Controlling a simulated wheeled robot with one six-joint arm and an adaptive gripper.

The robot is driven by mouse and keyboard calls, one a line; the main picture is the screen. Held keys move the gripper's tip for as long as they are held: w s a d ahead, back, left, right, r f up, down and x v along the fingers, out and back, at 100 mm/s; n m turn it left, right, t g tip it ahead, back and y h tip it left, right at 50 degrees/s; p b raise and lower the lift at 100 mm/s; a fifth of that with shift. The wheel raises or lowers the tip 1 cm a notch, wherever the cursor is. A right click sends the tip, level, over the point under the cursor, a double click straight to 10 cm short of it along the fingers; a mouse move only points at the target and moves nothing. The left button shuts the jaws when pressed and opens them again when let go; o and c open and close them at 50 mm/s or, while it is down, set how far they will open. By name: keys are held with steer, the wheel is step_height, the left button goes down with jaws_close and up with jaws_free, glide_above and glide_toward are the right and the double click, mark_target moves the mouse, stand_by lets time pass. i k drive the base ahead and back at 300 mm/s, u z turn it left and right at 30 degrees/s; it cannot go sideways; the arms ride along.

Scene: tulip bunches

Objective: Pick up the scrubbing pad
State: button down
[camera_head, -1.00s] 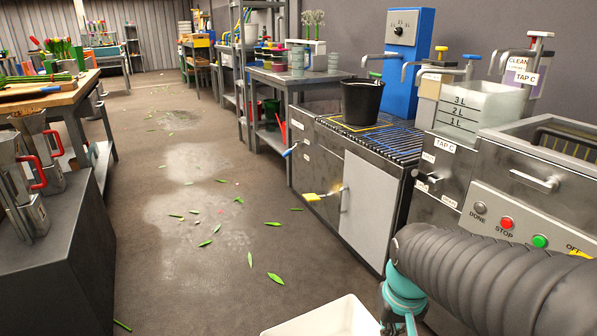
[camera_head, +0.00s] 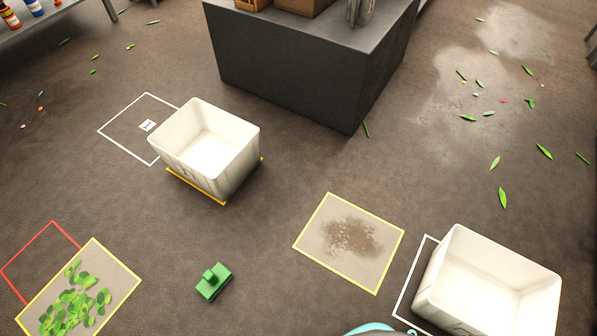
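A green block with a raised knob-like handle, which looks like the scrubbing pad (camera_head: 214,283), lies on the brown floor at the lower middle left of the head view. Nothing touches it. Only a teal and dark sliver of my arm shows at the bottom edge, to the right of the pad. My gripper's fingers are out of the picture.
A white bin (camera_head: 245,160) stands behind the pad, and another white bin (camera_head: 545,290) is at the lower right. A mat with brown dirt (camera_head: 310,240) lies right of the pad; a mat with green leaves (camera_head: 118,270) lies left. A dark cabinet (camera_head: 300,75) stands behind.

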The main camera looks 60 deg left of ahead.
mark_target(214, 281)
steer(key=u, duration=1.85)
steer(key=k, duration=1.4)
steer(key=u, duration=0.45)
